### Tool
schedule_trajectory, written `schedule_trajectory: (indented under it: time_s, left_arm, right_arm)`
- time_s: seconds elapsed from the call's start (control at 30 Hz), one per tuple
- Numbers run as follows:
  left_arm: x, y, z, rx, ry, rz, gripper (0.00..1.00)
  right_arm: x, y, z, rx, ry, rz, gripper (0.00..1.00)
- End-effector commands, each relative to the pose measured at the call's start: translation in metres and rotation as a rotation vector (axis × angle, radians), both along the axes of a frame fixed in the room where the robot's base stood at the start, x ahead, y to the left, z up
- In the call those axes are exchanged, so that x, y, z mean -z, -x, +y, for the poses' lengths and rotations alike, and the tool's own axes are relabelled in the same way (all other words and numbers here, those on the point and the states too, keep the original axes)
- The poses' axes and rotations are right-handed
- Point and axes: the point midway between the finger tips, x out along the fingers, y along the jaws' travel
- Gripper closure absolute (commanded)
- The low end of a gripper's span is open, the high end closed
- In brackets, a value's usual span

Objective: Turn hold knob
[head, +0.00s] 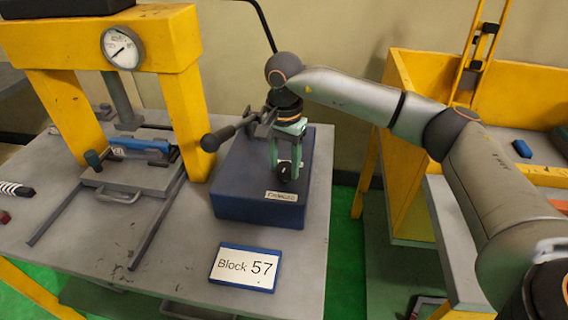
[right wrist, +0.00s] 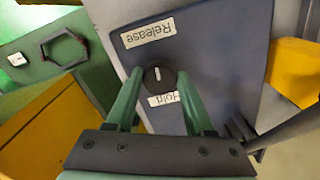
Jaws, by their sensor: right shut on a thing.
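The fingers partly hide the knob's sides. My left gripper is not in view.
A lever with a dark grip (head: 209,142) sticks out left of the box. A yellow press frame with a gauge (head: 122,47) stands at left. A "Block 57" sign (head: 245,268) lies in front on the grey table (head: 170,240). A yellow-walled bin (head: 415,75) is at right.

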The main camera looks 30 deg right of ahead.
Motion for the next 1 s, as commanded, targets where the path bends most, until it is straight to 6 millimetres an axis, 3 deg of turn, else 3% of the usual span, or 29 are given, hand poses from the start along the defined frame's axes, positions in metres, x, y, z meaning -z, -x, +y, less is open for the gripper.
schedule_trajectory:
  time_s: [0.3,0.83,0.87,1.0]
  left_arm:
    - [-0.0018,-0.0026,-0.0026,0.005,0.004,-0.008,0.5]
    - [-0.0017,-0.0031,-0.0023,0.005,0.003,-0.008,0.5]
    - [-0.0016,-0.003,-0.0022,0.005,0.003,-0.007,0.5]
    - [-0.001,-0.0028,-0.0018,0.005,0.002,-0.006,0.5]
  right_arm:
    - [-0.0021,-0.0007,-0.0002,-0.113,-0.002,-0.006,1.0]
    - [-0.0023,-0.0006,-0.0002,-0.134,-0.001,-0.005,1.0]
    - [-0.0023,-0.0006,-0.0002,-0.134,-0.001,-0.005,0.44]
    - [-0.0016,-0.0003,-0.0002,-0.133,-0.001,-0.004,0.28]
